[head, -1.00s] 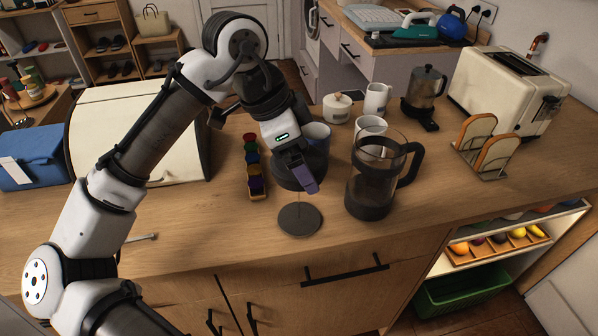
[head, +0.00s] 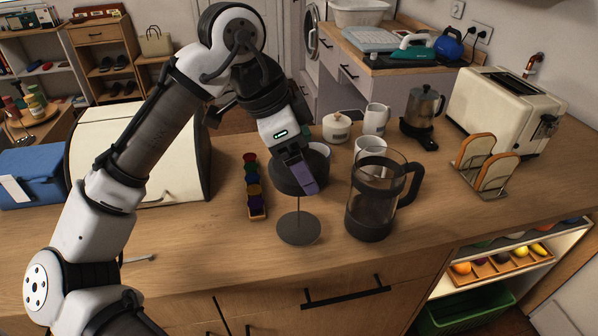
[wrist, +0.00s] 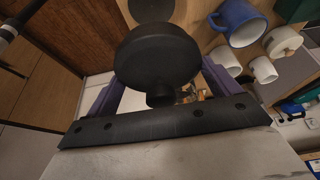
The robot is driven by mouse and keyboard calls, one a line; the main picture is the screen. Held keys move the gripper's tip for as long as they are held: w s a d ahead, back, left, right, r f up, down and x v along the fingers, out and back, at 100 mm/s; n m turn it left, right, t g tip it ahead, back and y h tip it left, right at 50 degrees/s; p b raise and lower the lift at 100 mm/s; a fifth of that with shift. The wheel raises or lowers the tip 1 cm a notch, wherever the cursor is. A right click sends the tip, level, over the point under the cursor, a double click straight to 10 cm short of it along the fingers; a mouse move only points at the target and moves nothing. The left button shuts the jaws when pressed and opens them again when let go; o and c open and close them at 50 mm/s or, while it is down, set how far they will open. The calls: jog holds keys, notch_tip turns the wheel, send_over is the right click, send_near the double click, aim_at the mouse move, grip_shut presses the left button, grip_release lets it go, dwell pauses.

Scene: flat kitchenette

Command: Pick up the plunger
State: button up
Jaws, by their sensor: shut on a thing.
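The plunger has a dark round lid with a knob, a thin rod and a flat dark disc (head: 298,231) at the bottom. It hangs roughly upright below my gripper (head: 302,178), left of the glass carafe (head: 372,206). My gripper's purple fingers are shut on the knob at the top of the lid. In the wrist view, the plunger's lid (wrist: 157,58) fills the middle between the fingers (wrist: 161,92), and part of the disc shows beyond it. The lid hides most of the rod there. I cannot tell how far the disc is above the counter.
A row of coloured capsules (head: 254,185) lies left of the plunger. A blue mug (wrist: 240,22) stands close behind the lid. White cups, a moka pot (head: 423,112), a toast rack (head: 488,170) and a toaster (head: 508,108) are to the right. The front counter strip is mostly clear.

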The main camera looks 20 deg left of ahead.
notch_tip(320, 180, up, 16)
jog(key=shift+d+r, duration=0.15)
jog(key=shift+r, duration=0.05)
